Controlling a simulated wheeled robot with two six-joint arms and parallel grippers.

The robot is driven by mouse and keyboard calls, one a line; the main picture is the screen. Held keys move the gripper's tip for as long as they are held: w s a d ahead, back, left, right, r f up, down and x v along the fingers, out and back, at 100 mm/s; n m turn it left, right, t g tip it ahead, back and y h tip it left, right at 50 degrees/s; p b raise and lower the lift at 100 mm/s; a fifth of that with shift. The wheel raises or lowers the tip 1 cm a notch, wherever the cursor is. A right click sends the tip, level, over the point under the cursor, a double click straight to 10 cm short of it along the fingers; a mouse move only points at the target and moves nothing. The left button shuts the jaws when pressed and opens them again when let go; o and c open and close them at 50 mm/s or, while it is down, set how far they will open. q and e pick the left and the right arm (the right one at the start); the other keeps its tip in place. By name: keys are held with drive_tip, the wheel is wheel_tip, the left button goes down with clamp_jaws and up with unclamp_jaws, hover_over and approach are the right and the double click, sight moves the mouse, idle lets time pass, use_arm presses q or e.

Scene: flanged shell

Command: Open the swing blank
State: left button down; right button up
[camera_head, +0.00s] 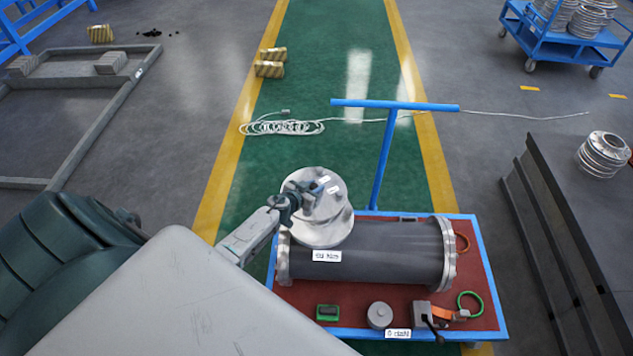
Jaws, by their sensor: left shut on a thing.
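The swing blank (330,221) is a round silver metal disc with small white labels, at the upper left of the flanged shell (370,255). The shell is a dark grey horizontal cylinder with silver end flanges, lying on a cart. My left gripper (298,203) reaches in from the left and is at the blank's upper face. It is shut on a small dark part there, which looks like the blank's handle; the fingers partly hide it. I cannot tell whether the blank is apart from its seat. My right gripper is not in view.
The red-topped cart (350,314) has blue edges and a tall blue push handle (395,105). A green box (327,312), a grey round part (379,315) and a green ring lie along its front. A dark barrier (560,230) stands to the right. Coiled white cable (280,127) lies behind.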

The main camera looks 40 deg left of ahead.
use_arm(q)
drive_tip(key=shift+w+a+n+y, duration=0.2)
drive_tip(key=shift+a+n+y, duration=0.1)
drive_tip(key=shift+a, duration=0.1)
drive_tip(key=c, duration=1.1)
unclamp_jaws()
drive_tip(key=shift+s, duration=0.1)
drive_tip(key=shift+s+r+p, duration=0.2)
drive_tip(key=shift+s+p, duration=0.15)
drive_tip(key=shift+p, duration=0.1)
drive_tip(key=p+v, duration=0.3)
drive_tip(key=v, duration=0.5)
drive_tip(key=shift+s+r, duration=0.15)
drive_tip(key=shift+s, duration=0.2)
drive_tip(key=shift+s+d+r+p, duration=0.1)
drive_tip(key=shift+s+r+p, duration=0.15)
drive_tip(key=shift+s, duration=0.3)
